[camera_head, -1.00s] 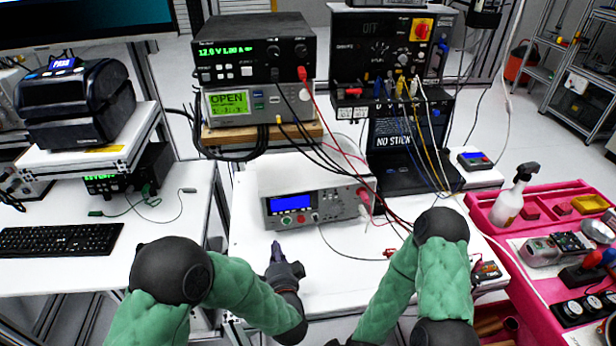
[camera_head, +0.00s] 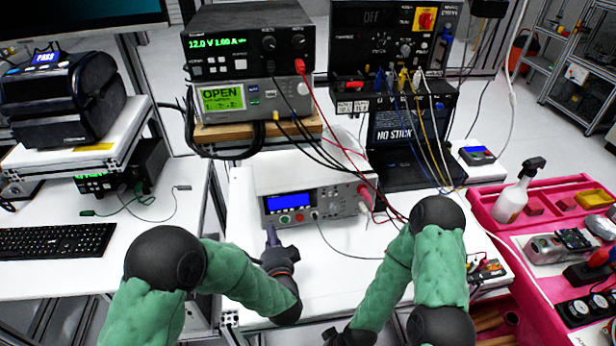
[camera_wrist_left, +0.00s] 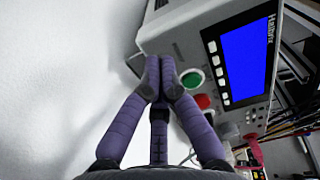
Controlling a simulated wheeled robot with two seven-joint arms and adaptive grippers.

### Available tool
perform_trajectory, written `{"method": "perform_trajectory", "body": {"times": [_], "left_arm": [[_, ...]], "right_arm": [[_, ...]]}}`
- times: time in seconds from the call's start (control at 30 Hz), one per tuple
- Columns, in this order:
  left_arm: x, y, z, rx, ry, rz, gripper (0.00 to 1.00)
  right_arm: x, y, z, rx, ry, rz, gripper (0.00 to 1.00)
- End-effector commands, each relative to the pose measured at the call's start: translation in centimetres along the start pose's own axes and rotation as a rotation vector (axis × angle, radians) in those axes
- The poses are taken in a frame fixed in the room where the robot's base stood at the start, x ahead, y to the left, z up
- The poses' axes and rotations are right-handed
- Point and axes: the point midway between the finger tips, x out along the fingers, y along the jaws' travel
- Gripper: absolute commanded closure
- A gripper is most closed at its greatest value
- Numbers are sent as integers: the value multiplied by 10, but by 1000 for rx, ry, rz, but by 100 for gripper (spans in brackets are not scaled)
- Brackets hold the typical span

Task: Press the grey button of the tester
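The tester (camera_head: 318,203) is a pale grey box with a blue screen, standing at the middle of the white table. Its front has a green button (camera_wrist_left: 192,78), a red button (camera_wrist_left: 203,101) and a row of small pale keys (camera_wrist_left: 218,72) along the screen. I cannot make out a separate larger grey button. My left gripper (camera_head: 272,236) is in front of the tester's lower left front. In the left wrist view its purple fingers (camera_wrist_left: 160,78) are together and empty, beside the green button; contact is unclear. My right gripper (camera_head: 343,337) is mostly cut off at the bottom edge.
Several cables cross the table right of the tester. A power supply (camera_head: 222,49) and a meter showing OPEN (camera_head: 236,98) stand behind it. A laptop (camera_head: 405,137) is at the back right. A pink tray (camera_head: 487,208) lies farther right. The table in front is mostly clear.

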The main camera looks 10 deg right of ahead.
Motion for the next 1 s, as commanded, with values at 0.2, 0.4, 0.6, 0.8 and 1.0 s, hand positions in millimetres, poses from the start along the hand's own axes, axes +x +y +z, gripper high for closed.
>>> {"method": "perform_trajectory", "body": {"times": [0.2,0.4,0.6,0.8,1.0], "left_arm": [[2,0,0,0,0,0,100],[4,0,0,-1,0,0,100],[6,0,0,-1,0,0,100],[6,0,0,0,0,0,100],[0,-1,0,0,0,0,100]], "right_arm": [[0,0,0,0,0,0,55],[0,0,0,0,0,0,55],[0,0,0,0,0,0,55],[0,0,0,0,0,0,55],[-2,-1,0,0,0,0,55]]}}
